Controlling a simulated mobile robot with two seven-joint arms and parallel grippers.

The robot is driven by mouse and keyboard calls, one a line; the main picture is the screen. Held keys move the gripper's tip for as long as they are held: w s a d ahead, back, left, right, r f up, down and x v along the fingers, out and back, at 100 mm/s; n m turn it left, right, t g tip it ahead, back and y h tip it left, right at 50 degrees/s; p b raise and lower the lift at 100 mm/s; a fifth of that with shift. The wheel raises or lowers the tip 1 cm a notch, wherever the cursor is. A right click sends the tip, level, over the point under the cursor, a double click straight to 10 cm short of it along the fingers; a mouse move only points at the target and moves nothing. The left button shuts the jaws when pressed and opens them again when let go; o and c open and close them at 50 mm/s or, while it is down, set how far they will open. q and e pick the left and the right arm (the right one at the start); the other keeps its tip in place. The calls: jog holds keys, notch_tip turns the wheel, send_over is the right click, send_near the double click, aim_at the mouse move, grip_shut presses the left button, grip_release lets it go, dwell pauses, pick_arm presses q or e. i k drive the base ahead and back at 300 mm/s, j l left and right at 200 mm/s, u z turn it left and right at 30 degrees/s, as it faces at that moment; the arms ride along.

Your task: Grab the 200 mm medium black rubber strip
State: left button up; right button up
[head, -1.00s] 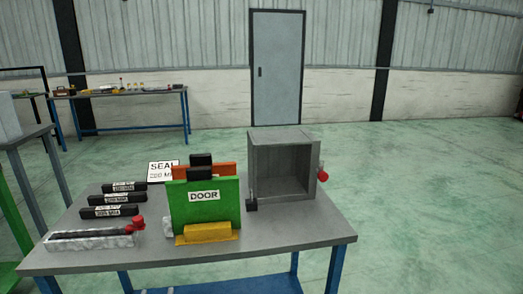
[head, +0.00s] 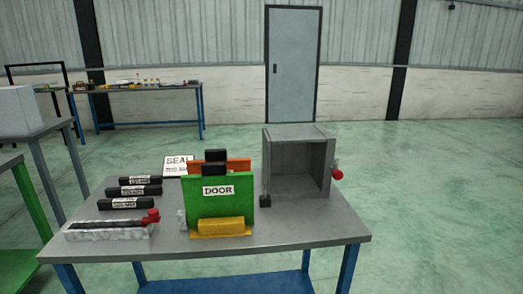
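Three black strips with white labels lie in a row on the left part of the grey table (head: 290,238): a back strip (head: 124,183), a middle strip (head: 118,193) and a front strip (head: 111,205). Their label print is too small to read surely, so I cannot tell which is the medium one. A white sign (head: 178,161) reading "SEAL" and seemingly a 200 mm size stands behind them. Another dark strip lies in a pale tray (head: 82,235) with a red part (head: 151,216) at its right end. Neither of my grippers is in view.
A green panel marked DOOR (head: 217,209) stands in a yellow holder (head: 222,228), with an orange panel (head: 240,166) behind. A grey open box (head: 298,141) with a red knob (head: 338,174) stands right. Another grey table (head: 30,137) is at left. The table's front right is clear.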

aim_at(129, 204)
jog(key=u, duration=1.3)
